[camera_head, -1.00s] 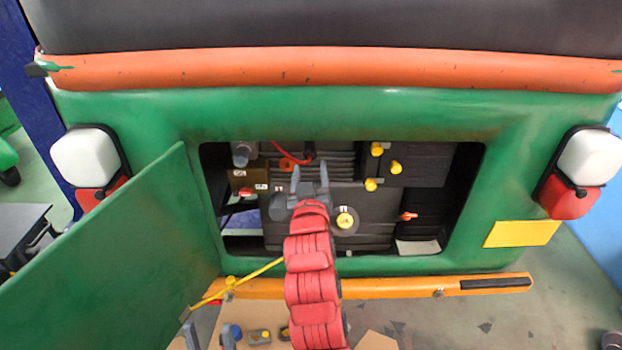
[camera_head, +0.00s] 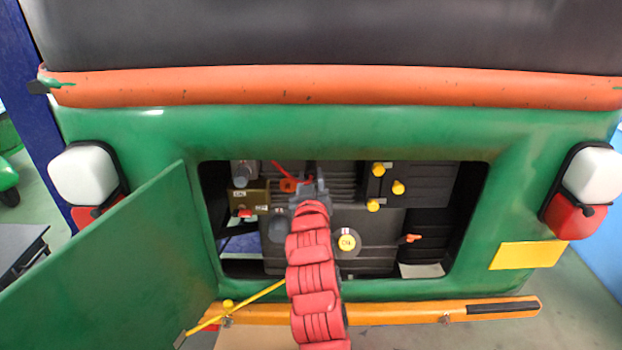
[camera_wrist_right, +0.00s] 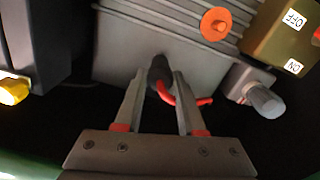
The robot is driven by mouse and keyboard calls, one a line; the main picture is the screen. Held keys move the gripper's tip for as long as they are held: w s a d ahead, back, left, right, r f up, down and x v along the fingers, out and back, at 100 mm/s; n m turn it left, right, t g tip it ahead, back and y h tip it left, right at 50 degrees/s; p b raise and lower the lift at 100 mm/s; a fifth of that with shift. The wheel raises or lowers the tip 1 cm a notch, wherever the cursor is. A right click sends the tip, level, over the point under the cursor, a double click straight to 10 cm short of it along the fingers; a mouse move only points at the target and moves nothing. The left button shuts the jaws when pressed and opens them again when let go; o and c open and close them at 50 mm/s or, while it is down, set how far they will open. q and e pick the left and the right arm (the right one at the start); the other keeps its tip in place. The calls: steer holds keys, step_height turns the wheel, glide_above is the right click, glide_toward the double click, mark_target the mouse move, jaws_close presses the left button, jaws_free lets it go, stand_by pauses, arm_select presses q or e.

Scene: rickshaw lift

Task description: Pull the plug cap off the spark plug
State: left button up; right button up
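The plug cap (camera_wrist_right: 160,70) is a black cap with a red cable (camera_wrist_right: 168,94), at the upper middle of the right wrist view against the ribbed grey engine block. My right gripper (camera_wrist_right: 157,80) has its two grey fingers apart, one on each side of the cap. Gaps show between the fingers and the cap, so it is not gripped. In the head view my right gripper (camera_head: 312,185) reaches into the engine bay, and its arm hides part of the engine. The red cable (camera_head: 283,168) shows beside it. The spark plug is hidden. My left gripper is out of view.
An orange knob (camera_wrist_right: 216,24), a grey knob (camera_wrist_right: 266,101) and an ON/OFF switch plate (camera_wrist_right: 284,35) lie near the right finger. The green door (camera_head: 110,255) stands open at left. Yellow caps (camera_head: 378,170) sit at the bay's right. An orange bumper (camera_head: 400,312) runs below.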

mark_target(311, 177)
jaws_close()
steer(key=shift+s, duration=2.05)
steer(key=shift+b, duration=0.3)
